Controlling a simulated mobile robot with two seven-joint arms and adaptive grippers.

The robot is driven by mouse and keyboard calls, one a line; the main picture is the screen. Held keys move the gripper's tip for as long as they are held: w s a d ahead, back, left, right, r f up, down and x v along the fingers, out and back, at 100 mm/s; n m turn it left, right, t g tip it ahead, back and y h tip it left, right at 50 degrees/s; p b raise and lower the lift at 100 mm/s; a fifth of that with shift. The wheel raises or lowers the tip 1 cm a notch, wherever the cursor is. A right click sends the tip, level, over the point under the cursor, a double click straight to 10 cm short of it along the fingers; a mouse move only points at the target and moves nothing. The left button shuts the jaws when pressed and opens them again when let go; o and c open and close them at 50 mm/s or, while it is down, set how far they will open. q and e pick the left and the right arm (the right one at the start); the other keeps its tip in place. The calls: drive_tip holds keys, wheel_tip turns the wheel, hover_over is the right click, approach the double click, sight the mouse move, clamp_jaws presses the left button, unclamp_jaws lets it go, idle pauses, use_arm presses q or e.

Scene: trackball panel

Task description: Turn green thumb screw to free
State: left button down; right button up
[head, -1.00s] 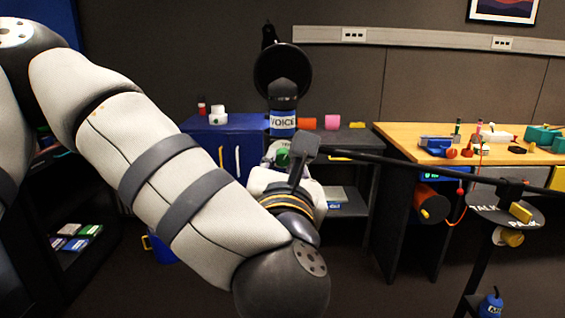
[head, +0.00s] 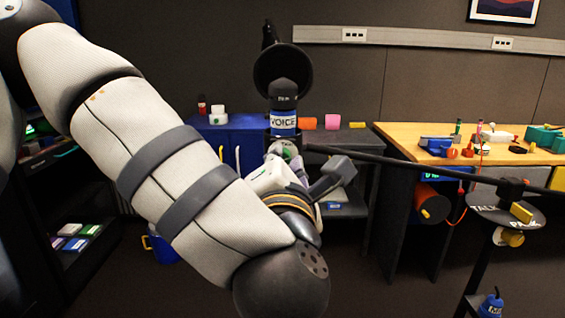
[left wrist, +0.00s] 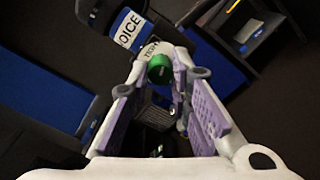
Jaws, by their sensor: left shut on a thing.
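The green thumb screw (left wrist: 159,68) sits on a pale fitting with partly legible lettering, just below the microphone's VOICE label (left wrist: 128,30). In the head view the blue-and-white label (head: 283,123) faces me on the upright microphone (head: 284,92). Only a little of the green screw (head: 288,153) shows there. My left gripper (left wrist: 160,82) has its two purple-padded fingers on either side of the screw and is shut on it. In the head view my left gripper (head: 278,164) is partly hidden by its own wrist. My right gripper is not in view.
A dark boom arm (head: 395,162) runs right from beside the gripper to a stand with a TALK plate (head: 490,211). A blue cabinet (head: 238,125) and a dark shelf unit (head: 350,139) stand behind. A wooden desk (head: 405,138) with small devices is at right.

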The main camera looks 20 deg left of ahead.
use_arm(q)
drive_tip(key=m, duration=2.2)
drive_tip(key=shift+m, duration=0.4)
idle(0.3)
drive_tip(key=c, duration=1.5)
unclamp_jaws()
drive_tip(key=shift+o, duration=0.2)
drive_tip(key=v, duration=0.7)
drive_tip(key=shift+s, duration=0.25)
drive_tip(key=shift+d+r, duration=0.1)
